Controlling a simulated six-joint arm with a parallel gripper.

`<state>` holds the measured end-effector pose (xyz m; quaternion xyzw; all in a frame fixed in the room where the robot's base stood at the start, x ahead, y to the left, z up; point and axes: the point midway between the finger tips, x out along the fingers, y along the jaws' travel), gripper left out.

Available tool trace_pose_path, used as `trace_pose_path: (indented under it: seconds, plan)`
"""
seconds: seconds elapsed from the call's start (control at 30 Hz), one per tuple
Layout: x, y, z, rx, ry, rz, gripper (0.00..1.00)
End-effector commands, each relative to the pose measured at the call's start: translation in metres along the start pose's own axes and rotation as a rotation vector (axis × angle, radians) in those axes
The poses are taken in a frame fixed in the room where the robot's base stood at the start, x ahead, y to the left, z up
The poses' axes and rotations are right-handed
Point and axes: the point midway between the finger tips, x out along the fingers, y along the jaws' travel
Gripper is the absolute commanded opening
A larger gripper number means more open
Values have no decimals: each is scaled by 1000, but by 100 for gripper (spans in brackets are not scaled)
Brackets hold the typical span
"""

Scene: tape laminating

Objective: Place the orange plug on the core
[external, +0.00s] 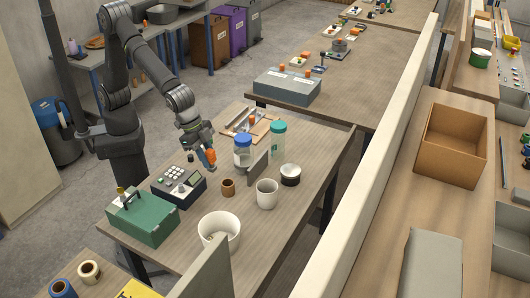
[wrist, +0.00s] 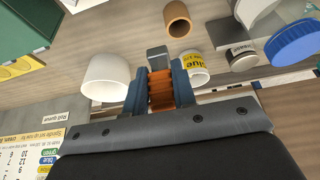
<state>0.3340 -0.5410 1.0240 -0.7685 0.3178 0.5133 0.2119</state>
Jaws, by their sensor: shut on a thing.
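My gripper (external: 207,163) is shut on the orange plug (external: 210,156) and holds it above the table. In the wrist view, the ribbed orange plug (wrist: 161,92) sits between the two blue-grey fingers of my gripper (wrist: 160,82). A grey block shows just beyond the plug. The core, a short brown hollow cylinder (external: 228,187), stands upright on the table, right of and nearer the camera than my gripper. It also shows at the top of the wrist view (wrist: 178,20), apart from the plug.
A keypad device (external: 180,185) and green box (external: 141,217) stand left. A grey plate (external: 259,167) stands behind the mug.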

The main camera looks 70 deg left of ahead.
Motion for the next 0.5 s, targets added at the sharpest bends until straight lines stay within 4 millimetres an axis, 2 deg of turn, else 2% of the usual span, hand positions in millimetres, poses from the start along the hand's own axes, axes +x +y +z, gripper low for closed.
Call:
trace_pose_path:
  seconds: [0.1,0.2,0.37,0.5]
  plan:
    - [21,-20,-9,-2,-2,-2,1]
    - [32,-30,-15,-2,-1,-1,1]
    - [40,-37,-18,0,-1,0,1]
    - [53,-37,-12,1,-3,0,1]
